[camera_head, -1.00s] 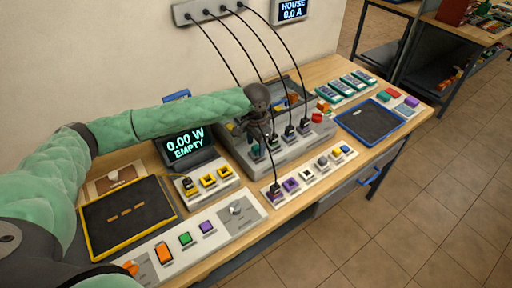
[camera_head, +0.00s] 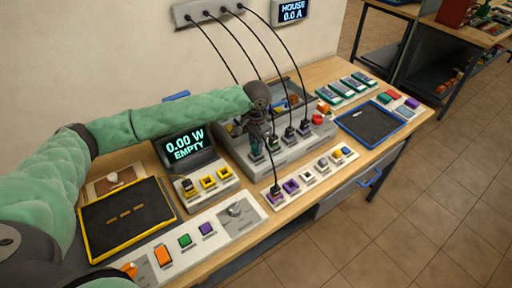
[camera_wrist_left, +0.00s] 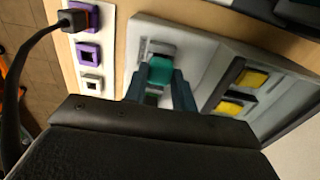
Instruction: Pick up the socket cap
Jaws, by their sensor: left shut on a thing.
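The socket cap appears to be the teal block (camera_wrist_left: 160,70) between my left fingers in the left wrist view. It is at the end of a grey unit, and I cannot tell whether it is seated or lifted. My left gripper (camera_wrist_left: 161,84) is shut on it, one dark finger on each side. In the head view my left gripper (camera_head: 257,148) reaches down at the left part of the grey socket unit (camera_head: 290,153), and its wrist hides most of the cap. My right gripper is not in view.
Black cables hang from a wall strip (camera_head: 210,13) to plugs close beside my gripper. A white strip with purple sockets (camera_head: 291,186) lies in front. A meter (camera_head: 187,147) reads 0.00 W EMPTY. A blue-rimmed tray (camera_head: 370,122) lies at the right.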

